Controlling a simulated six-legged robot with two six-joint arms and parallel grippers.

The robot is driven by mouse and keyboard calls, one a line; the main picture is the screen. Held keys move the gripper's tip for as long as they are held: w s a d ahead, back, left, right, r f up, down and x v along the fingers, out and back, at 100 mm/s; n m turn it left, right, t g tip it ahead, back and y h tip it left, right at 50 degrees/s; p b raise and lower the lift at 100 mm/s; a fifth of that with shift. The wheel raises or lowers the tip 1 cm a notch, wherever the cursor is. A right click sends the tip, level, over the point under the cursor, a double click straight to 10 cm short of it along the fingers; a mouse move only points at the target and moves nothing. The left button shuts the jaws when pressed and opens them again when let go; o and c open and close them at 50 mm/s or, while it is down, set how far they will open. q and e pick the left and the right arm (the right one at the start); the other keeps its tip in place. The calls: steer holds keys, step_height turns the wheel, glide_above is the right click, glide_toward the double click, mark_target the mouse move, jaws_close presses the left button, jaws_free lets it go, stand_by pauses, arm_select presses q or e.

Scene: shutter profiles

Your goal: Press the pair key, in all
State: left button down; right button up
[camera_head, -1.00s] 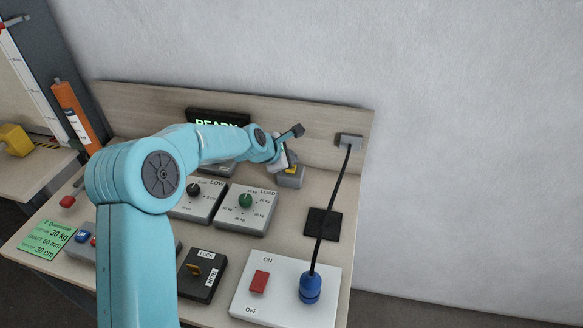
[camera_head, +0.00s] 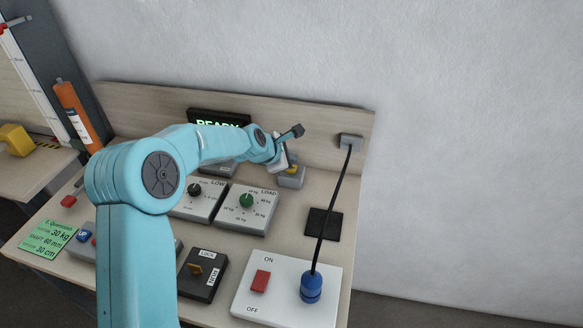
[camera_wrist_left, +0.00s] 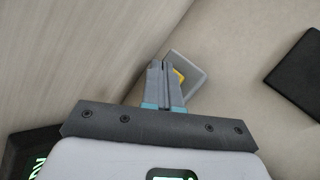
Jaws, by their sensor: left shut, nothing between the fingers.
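A small grey box with a yellow key (camera_head: 292,169) on top stands near the back board, and I take it for the pair key. In the left wrist view the yellow key (camera_wrist_left: 179,76) shows partly behind the fingers, on its grey box (camera_wrist_left: 198,78). My left gripper (camera_head: 284,168) is shut and empty, with its fingertips at the box. The fingers (camera_wrist_left: 165,66) hide part of the key, and I cannot tell if they touch it. My right gripper is in neither view.
A display reading READY (camera_head: 219,119) stands behind my left arm. Dial boxes (camera_head: 247,208), a LOCK/RUN switch (camera_head: 203,275) and a white ON/OFF panel (camera_head: 285,290) with a blue plug (camera_head: 311,287) and black cable lie in front. A black pad (camera_head: 323,224) lies to the right.

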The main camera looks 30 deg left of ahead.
arm_select(q)
steer(key=shift+f, duration=0.15)
steer(key=shift+f, duration=0.3)
steer(key=shift+f+b, duration=0.5)
steer(key=shift+b, duration=0.1)
stand_by(0.8)
steer(key=shift+r, duration=0.1)
steer(key=shift+r+p, duration=0.85)
steer(key=shift+p, duration=0.25)
step_height(320, 180, up, 5)
steer(key=p, duration=0.5)
stand_by(0.6)
